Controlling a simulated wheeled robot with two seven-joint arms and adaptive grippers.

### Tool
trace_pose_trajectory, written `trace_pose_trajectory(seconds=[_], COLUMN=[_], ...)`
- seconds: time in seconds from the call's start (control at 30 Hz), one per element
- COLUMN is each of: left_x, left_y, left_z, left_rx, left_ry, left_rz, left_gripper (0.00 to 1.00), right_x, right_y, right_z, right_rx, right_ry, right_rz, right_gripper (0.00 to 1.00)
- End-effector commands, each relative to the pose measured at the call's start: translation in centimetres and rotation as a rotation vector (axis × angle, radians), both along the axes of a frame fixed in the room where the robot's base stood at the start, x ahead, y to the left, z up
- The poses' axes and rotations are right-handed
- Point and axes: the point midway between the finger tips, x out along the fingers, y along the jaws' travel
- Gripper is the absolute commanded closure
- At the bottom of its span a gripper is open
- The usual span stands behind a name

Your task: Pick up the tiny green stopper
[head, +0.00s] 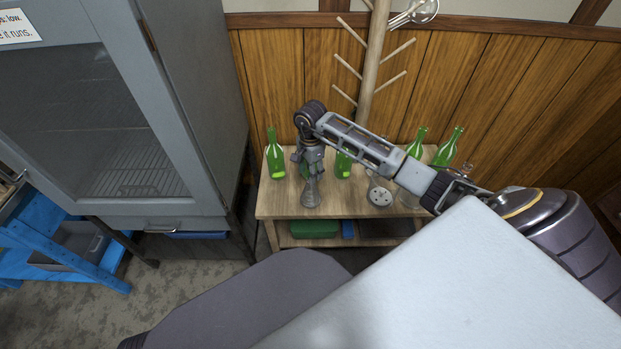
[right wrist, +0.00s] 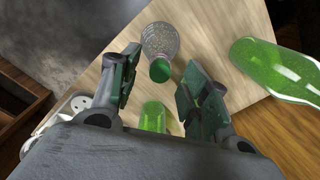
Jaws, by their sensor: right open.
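The tiny green stopper (right wrist: 160,70) sits on the neck end of a clear, speckled glass flask (right wrist: 160,42) in the right wrist view. My right gripper (right wrist: 160,88) is open, with one finger on each side of the stopper in the picture and visible gaps to both. In the head view my right gripper (head: 311,172) points down over the left part of the small wooden table (head: 279,211). A flared greyish shape, seemingly the flask (head: 312,194), shows below it; the stopper cannot be made out there. My left gripper is not in view.
Green bottles (head: 277,160) stand on the table, one close right of the gripper (head: 343,166). A wooden rack (head: 375,50) rises behind; a grey cabinet (head: 190,90) stands left.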

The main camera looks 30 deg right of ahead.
Motion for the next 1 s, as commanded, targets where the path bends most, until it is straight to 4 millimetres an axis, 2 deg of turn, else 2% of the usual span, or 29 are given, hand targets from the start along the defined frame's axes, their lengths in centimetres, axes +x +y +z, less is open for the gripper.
trace_pose_trajectory(seconds=[0.13, 0.6, 0.9, 1.0], left_x=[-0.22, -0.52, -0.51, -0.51], left_y=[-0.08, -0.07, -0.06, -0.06], left_z=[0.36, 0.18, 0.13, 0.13], left_rx=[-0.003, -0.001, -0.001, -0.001], left_ry=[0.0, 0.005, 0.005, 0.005], left_rz=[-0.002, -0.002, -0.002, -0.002], left_gripper=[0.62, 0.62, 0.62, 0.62], right_x=[-0.03, -0.02, -0.02, -0.02], right_y=[0.07, 0.02, 0.02, 0.02], right_z=[-0.93, -0.94, -0.93, -0.93], right_rx=[0.001, 0.0, 0.0, 0.0], right_ry=[0.001, 0.0, 0.0, 0.0], right_rz=[0.0, 0.0, 0.0, 0.0], right_gripper=[0.54, 0.54, 0.89, 0.9])
